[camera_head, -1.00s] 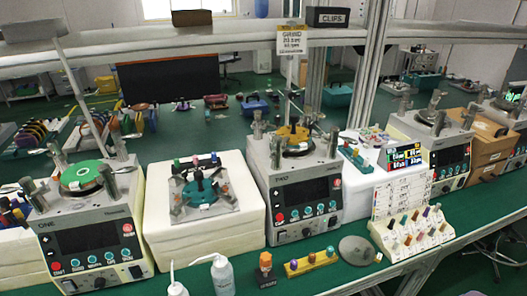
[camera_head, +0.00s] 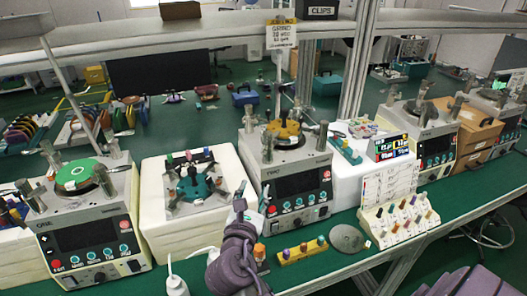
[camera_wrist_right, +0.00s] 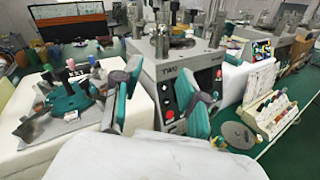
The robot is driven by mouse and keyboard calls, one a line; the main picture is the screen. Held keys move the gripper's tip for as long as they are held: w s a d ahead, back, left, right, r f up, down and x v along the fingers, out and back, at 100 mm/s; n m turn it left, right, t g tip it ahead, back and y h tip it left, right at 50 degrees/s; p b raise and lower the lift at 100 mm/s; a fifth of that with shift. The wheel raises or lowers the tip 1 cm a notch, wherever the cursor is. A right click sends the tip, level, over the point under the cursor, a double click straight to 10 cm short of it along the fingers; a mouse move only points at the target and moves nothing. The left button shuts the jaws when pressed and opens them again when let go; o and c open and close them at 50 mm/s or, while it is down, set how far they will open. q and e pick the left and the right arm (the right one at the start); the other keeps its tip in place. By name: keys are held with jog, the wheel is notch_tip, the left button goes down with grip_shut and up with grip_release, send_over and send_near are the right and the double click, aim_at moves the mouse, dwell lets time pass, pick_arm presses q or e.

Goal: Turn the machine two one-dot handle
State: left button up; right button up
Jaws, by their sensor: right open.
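Machine two (camera_head: 290,186) is a grey lapping machine with a dark screen, a gold plate (camera_head: 283,130) and metal posts on top. It also shows in the wrist view (camera_wrist_right: 172,75), labelled TWO. A small dark knob (camera_head: 322,212) sits low on the right of its front. No one-dot mark can be made out on any handle. My right gripper (camera_head: 241,206) is in front of the machine's left side, apart from it. In the wrist view its two teal-padded fingers (camera_wrist_right: 160,100) are spread, with nothing between them. My left gripper is out of view.
Machine one (camera_head: 88,230) stands left. A white block (camera_head: 165,235) carries a teal fixture (camera_head: 194,186). In front of machine two are a yellow strip with knobs (camera_head: 302,251) and a grey disc (camera_head: 347,238). A rack of coloured knobs (camera_head: 395,218) stands right. A shelf beam crosses above.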

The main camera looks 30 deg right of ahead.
aim_at(264, 151)
jog(key=shift+n+h, duration=0.3)
jog(key=shift+h, duration=0.2)
jog(key=p+x, duration=0.1)
jog(key=x, duration=0.3)
jog(key=r+p+x, duration=0.1)
jog(key=x, duration=0.3)
jog(key=r+p+x, duration=0.1)
jog(key=x, duration=0.3)
jog(key=shift+w+d, duration=0.25)
jog(key=shift+w, duration=0.05)
jog(key=shift+w+d+f, duration=0.15)
jog(key=shift+w+d, duration=0.25)
grip_shut()
